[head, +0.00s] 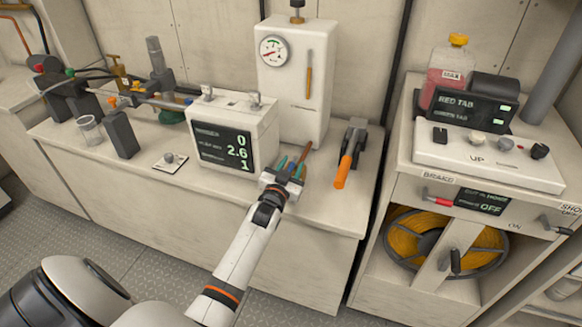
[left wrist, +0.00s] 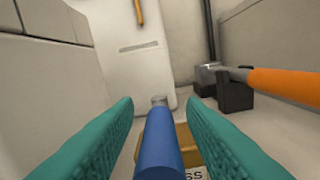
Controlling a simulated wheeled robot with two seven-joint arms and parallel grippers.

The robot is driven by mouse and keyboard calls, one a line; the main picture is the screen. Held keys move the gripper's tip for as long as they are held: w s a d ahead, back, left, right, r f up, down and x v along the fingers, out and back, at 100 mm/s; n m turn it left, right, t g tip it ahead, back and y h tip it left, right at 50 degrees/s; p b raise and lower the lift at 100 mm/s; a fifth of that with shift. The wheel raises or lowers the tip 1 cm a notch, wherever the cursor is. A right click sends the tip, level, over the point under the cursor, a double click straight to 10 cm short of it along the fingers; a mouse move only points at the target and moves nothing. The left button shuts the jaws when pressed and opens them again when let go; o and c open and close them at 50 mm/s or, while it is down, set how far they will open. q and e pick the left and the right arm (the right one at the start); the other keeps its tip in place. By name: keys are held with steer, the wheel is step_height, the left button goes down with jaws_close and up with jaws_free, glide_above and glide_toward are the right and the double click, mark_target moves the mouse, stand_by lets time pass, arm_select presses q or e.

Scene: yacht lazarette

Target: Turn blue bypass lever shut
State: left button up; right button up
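The blue lever (left wrist: 159,145) is a round blue bar in the left wrist view. It runs from the bottom middle toward a small grey metal end. A tan-brown block (left wrist: 182,139) shows behind and beneath it, with a label partly cut off, ending in "SS". My left gripper (left wrist: 160,103) has its two teal finger pads on either side of the lever, with a gap showing on both sides. It is open. In the head view my left gripper (head: 290,168) is low over the counter, and its fingers hide most of the lever. My right gripper is not in view.
An orange-handled lever (head: 345,165) on a black mount stands just right of my left gripper. A white display box (head: 237,137) is close on the left. A white gauge panel (head: 297,85) rises behind. A cabinet (head: 490,215) stands at right, past a gap.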

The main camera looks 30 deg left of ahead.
arm_select(q)
steer(key=shift+c, duration=0.6)
jaws_close()
steer(key=h, duration=0.1)
steer(key=m+h+p, duration=0.1)
steer(key=shift+a+r+m+t+h, duration=0.2)
steer(key=shift+a+m+t+h, duration=0.1)
steer(key=shift+a+f+m+h+b, duration=0.1)
steer(key=shift+a+m+h+b, duration=0.15)
steer(key=shift+m+h, duration=0.7)
steer(key=shift+a+m+h+b, duration=0.2)
steer(key=shift+m+h, duration=0.25)
steer(key=shift+h, duration=0.9)
steer(key=shift+o, duration=0.6)
jaws_free()
